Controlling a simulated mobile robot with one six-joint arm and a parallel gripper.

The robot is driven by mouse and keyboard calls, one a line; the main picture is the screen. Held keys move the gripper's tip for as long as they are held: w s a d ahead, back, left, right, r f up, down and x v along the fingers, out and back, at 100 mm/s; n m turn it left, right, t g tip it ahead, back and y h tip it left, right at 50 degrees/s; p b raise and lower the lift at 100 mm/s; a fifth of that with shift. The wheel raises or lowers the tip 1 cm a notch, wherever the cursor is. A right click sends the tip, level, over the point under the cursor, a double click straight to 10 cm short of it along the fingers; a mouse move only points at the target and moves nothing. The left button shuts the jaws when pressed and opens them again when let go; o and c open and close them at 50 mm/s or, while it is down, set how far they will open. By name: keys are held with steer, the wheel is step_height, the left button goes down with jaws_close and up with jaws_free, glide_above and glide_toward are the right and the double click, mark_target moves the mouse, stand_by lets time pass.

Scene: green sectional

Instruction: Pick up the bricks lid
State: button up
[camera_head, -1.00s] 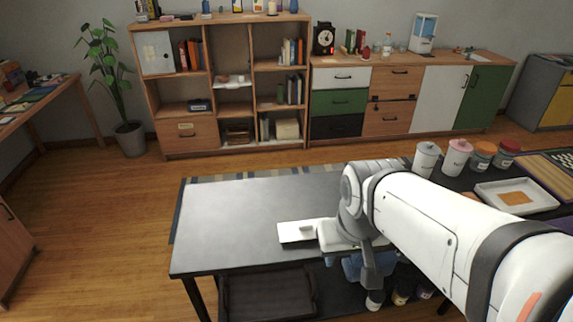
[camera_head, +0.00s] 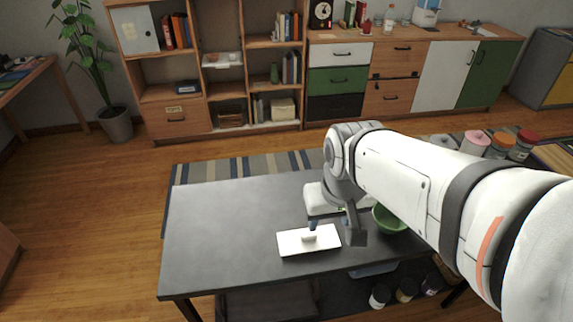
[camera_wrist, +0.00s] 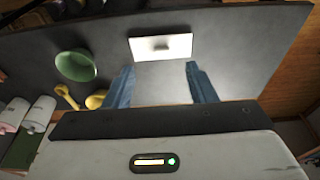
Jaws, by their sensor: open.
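The bricks lid appears to be the white rectangular plate (camera_head: 290,243) with a small raised handle, lying flat on the dark table (camera_head: 215,225). In the wrist view the lid (camera_wrist: 178,52) lies ahead of the fingers, with its handle near the middle. My gripper (camera_head: 329,223) is above the lid's far right side in the head view. In the wrist view my gripper (camera_wrist: 160,69) is open, its two blue fingers spread with nothing between them. The lid is apart from the fingers there. My arm hides part of the table to the right.
A green bowl (camera_head: 386,220) stands right of the lid; the wrist view also shows this bowl (camera_wrist: 76,66). Yellow items (camera_wrist: 95,101) lie near it. Several lidded jars (camera_head: 475,142) stand at the right. The table's left half is clear. Dark-bodied jars (camera_head: 406,290) are below the tabletop.

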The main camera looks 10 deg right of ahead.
steer(key=o, duration=0.3)
steer(key=w+f+g, duration=0.1)
steer(key=w+f, duration=0.5)
steer(key=w, duration=0.1)
steer(key=shift+w+d+p, duration=0.2)
steer(key=shift+w+p, duration=0.2)
steer(key=shift+p, duration=0.05)
steer(key=g, duration=0.1)
glide_above(309, 234)
step_height(309, 234, down, 9)
steer(key=shift+s+r+p, duration=0.1)
steer(key=shift+s+p, duration=0.05)
steer(key=shift+p, duration=0.25)
steer(key=shift+f, duration=4.3)
steer(key=shift+c, duration=0.3)
steer(key=c, duration=1)
